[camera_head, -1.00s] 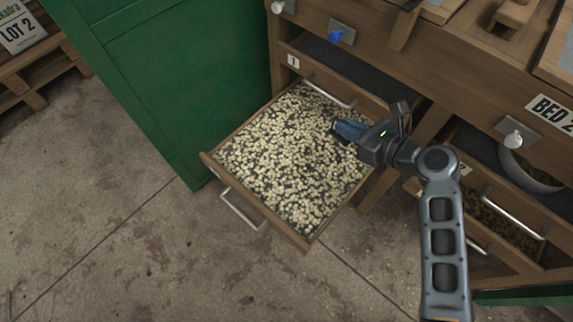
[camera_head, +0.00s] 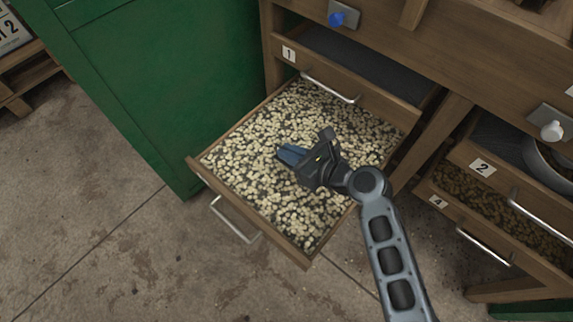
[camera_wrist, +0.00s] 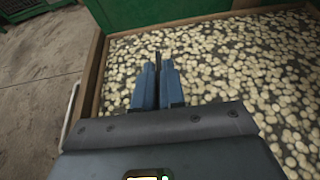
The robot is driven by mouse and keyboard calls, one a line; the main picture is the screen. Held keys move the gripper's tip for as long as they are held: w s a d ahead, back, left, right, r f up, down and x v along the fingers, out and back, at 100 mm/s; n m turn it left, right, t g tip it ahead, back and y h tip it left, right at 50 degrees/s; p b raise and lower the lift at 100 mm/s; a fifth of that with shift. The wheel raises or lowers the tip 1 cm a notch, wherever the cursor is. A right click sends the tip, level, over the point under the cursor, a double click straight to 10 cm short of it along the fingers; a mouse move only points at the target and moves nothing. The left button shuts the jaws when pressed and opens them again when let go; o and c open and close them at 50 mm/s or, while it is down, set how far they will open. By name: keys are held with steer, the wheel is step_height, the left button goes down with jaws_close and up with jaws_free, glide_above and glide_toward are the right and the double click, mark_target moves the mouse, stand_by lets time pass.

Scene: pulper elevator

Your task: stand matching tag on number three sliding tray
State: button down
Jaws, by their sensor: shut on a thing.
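A pulled-out wooden tray (camera_head: 280,243) full of pale beans lies below the drawer labelled 1; its own number does not show. Its left rim also shows in the wrist view (camera_wrist: 97,65). My gripper (camera_head: 281,154) is over the middle of the tray's beans, pointing left. In the wrist view, its blue fingers (camera_wrist: 158,72) are close together on a thin dark thing (camera_wrist: 158,58), seen edge-on, which I take for the tag. Its face and any marking on it are hidden. I cannot tell how high it is above the beans.
Drawer 1 (camera_head: 385,96) overhangs the tray's back. Drawers labelled 2 (camera_head: 483,167) and 4 (camera_head: 437,202) are at the right. A green cabinet (camera_head: 150,90) stands left of the tray. The tray's metal handle (camera_head: 236,222) projects over bare concrete floor (camera_head: 110,240).

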mark_target(289, 166)
steer(key=shift+s+a+f, duration=0.15)
steer(key=shift+a+f, duration=0.25)
steer(key=shift+a, duration=0.05)
steer(key=shift+f+b, duration=1.2)
steer(key=shift+f, duration=0.65)
steer(key=shift+f, duration=0.1)
steer(key=c, duration=1.2)
jaws_free()
steer(key=p+v, duration=0.1)
steer(key=v, duration=0.4)
steer(key=p+v, duration=0.2)
steer(key=v, duration=0.4)
steer(key=shift+s+d+r+p, duration=0.1)
steer(key=shift+d+r+p, duration=0.05)
steer(key=shift+r+p, duration=0.2)
steer(key=shift+s+d, duration=0.2)
